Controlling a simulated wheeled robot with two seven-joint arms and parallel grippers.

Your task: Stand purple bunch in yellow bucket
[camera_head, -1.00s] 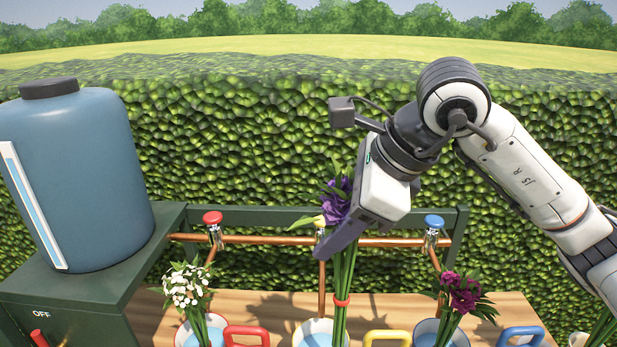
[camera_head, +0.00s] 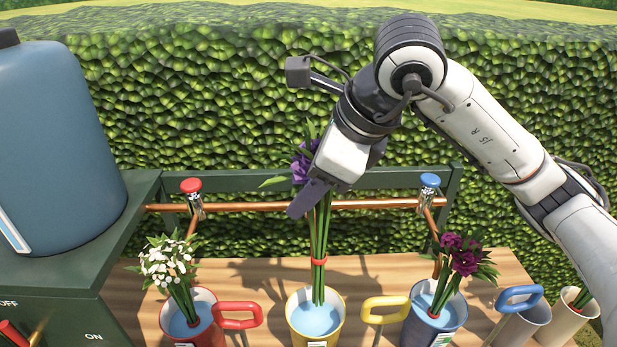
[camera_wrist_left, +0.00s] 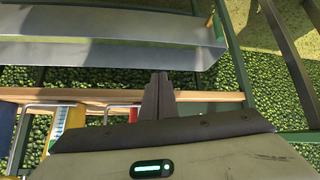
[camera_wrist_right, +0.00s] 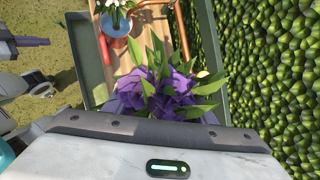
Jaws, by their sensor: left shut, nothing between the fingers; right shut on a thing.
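The purple bunch (camera_head: 318,240) is upright, with a red band round its green stems. My right gripper (camera_head: 309,196) is shut on it just below the purple flowers, which also fill the middle of the right wrist view (camera_wrist_right: 170,92). The yellow bucket (camera_head: 331,335) stands on the wooden bench with blue water in it and a yellow handle on its right. The stem ends show over the water inside the rim; I cannot tell whether they touch it. My left gripper (camera_wrist_left: 158,95) is shut and empty in the left wrist view, outside the head view.
A bucket with white flowers (camera_head: 168,262) and a red handle stands left. A blue bucket with dark purple flowers (camera_head: 460,252) stands right, with grey and cream containers beyond. A copper pipe (camera_head: 270,207) with red and blue taps runs behind. A blue tank (camera_head: 60,150) stands left.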

